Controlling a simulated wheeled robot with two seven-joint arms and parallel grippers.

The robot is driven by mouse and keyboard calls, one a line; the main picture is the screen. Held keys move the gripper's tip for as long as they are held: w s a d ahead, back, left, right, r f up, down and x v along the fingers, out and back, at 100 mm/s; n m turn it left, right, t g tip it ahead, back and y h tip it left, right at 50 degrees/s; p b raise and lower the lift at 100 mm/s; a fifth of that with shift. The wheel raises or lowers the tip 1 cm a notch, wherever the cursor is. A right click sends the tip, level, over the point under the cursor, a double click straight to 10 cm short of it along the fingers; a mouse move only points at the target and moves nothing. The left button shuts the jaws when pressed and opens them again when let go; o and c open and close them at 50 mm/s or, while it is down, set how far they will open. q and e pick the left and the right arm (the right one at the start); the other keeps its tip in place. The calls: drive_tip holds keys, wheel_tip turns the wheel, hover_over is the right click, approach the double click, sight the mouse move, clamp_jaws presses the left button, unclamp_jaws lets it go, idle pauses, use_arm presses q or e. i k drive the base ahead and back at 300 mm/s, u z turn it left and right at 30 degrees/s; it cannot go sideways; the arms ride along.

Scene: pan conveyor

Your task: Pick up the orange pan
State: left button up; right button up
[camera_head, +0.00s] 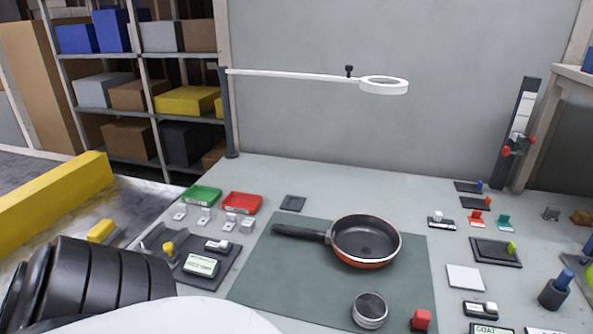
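The orange pan (368,262) rests upright on a dark green mat (262,288) in the middle of the table. Its inside is dark and orange shows on its outer wall. Its black handle (297,232) points to the left. A black ribbed part and a white rounded part of my own body fill the bottom left, apart from the pan. Neither of my grippers can be seen.
A round metal container (370,311) and a red block (421,319) stand near the pan at the front. Green (203,194) and red (242,202) trays lie at the back left. A ring lamp (384,85) hangs above. Several small items crowd the right side.

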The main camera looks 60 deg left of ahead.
sight(361, 240)
drive_tip(key=u, duration=1.45)
drive_tip(key=k, duration=0.2)
